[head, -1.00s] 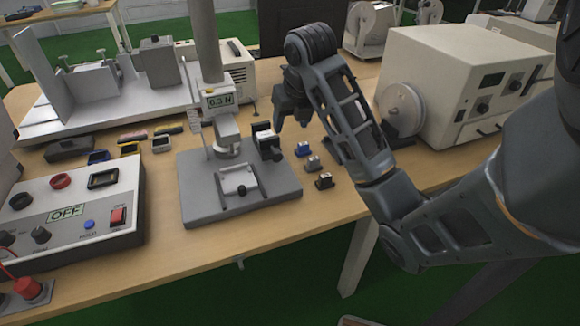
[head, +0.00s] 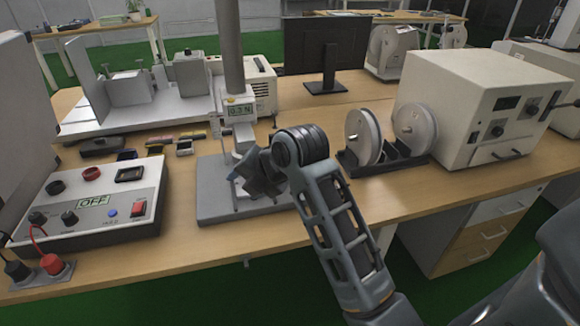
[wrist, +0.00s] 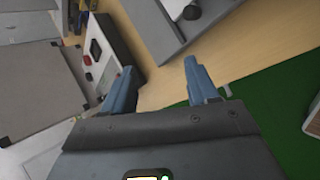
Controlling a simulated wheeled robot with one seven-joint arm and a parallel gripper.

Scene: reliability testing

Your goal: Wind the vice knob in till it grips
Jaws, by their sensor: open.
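The grey force test stand has a tall column (head: 229,50), a small display (head: 239,110) that seems to read 0.3 N, and a flat base plate (head: 213,212). The vice on that plate is mostly hidden behind my gripper and wrist in the head view. My gripper (wrist: 160,72) is open, with nothing between its two blue-grey fingers in the wrist view.
A control box (head: 95,208) showing OFF stands left of the stand, with red and black plugs in front. Several small blocks (head: 184,147) lie behind it. A spool rack (head: 385,158) and a cream machine (head: 480,100) stand right. The table's front edge is close.

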